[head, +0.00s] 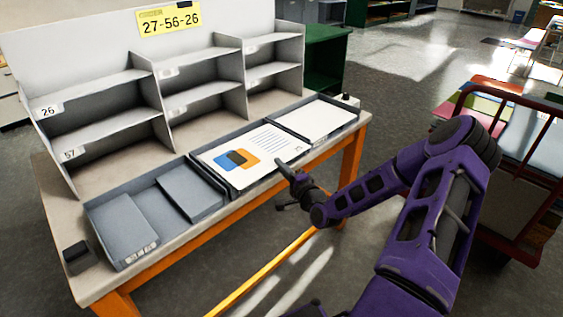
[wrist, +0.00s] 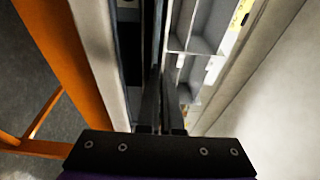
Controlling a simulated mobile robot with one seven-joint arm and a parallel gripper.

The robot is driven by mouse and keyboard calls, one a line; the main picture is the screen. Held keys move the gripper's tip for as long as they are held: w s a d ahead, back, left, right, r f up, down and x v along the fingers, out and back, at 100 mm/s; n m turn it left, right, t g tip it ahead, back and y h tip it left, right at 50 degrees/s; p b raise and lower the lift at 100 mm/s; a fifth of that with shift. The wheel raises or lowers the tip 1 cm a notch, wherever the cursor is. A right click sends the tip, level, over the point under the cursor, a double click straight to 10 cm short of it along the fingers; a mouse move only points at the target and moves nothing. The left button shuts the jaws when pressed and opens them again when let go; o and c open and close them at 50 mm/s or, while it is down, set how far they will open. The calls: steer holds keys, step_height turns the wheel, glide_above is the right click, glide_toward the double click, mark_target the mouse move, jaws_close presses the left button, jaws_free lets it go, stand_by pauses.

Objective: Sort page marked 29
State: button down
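A large white page (head: 246,150) with an orange, blue and dark graphic and printed lines lies level at the middle tray (head: 233,195). Its small corner mark is too small to read. My gripper (head: 283,168) is at the page's front right edge. In the wrist view, my gripper's dark fingers (wrist: 162,88) are close together, apparently with the thin page edge between them, though the page is hardly visible edge-on. The rack (head: 150,88) behind has several open compartments, with labels reading 26 and 57 at the left. Other labels are unclear.
A yellow sign (head: 168,19) reads 27-56-26. The left tray (head: 95,215) holds grey pieces; the right tray (head: 348,124) holds white sheets. A dark block (head: 77,257) sits at the table's left end. A red-framed cart (head: 480,190) stands right of my arm.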

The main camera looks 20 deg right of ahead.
steer(key=c, duration=1)
jaws_free()
steer(key=s+d+p, duration=0.1)
steer(key=s, duration=1.6)
steer(key=shift+s+d, duration=0.2)
steer(key=shift+d, duration=0.2)
